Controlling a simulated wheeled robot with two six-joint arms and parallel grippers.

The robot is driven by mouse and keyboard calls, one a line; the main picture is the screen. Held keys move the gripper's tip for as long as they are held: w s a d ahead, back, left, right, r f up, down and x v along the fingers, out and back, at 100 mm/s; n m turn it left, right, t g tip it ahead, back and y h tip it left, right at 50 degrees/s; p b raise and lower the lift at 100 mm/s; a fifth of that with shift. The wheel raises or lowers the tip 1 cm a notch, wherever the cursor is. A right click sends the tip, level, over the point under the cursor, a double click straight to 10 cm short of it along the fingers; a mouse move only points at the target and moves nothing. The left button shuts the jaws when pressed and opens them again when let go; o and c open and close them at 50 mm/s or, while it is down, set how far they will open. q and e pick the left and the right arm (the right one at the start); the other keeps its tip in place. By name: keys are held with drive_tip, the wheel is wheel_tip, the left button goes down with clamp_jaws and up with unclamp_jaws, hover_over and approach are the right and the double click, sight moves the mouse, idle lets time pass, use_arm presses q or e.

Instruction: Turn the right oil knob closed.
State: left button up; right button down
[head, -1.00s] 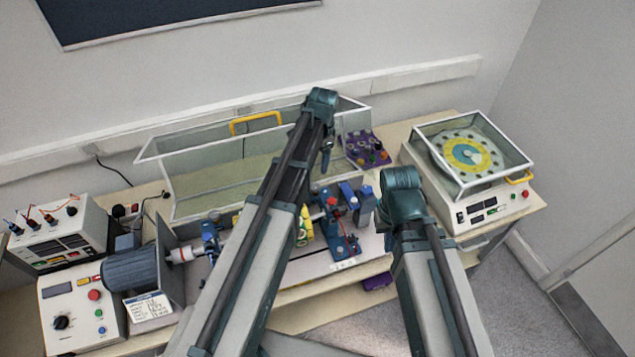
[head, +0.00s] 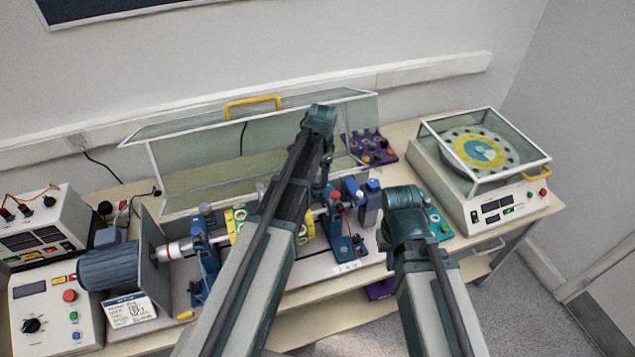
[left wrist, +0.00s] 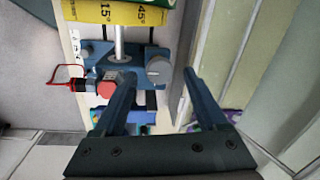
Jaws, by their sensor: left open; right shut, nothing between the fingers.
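The right blue bearing stand (head: 345,245) stands on the rig's shaft line. In the left wrist view the stand (left wrist: 100,57) carries a round grey knob (left wrist: 158,71), which I take to be the right oil knob. My left gripper (left wrist: 159,76) is open. Its two fingertips appear on either side of the knob in that view; I cannot tell how far above it they are, or the knob's turn angle. In the head view my left arm hides part of the shaft and the gripper is hard to make out. My right gripper is hidden; only its arm shows.
A red sensor (left wrist: 106,88) with a red cable sits beside the knob. The raised clear cover (head: 205,185) stands behind the rig. A motor (head: 112,267) is at left, and a glass-lidded turntable unit (head: 480,185) at right.

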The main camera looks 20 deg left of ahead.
use_arm(q)
drive_tip(key=shift+f, duration=0.2)
clamp_jaws()
idle(0.3)
drive_tip(key=n, duration=0.5)
drive_tip(key=shift+w, duration=0.15)
drive_tip(key=n, duration=0.4)
drive_tip(key=shift+n+g, duration=0.3)
drive_tip(key=shift+g, duration=0.1)
drive_tip(key=n, duration=0.4)
drive_tip(key=shift+w+a, duration=0.1)
drive_tip(key=shift+n+g, duration=0.4)
drive_tip(key=shift+n, duration=1.7)
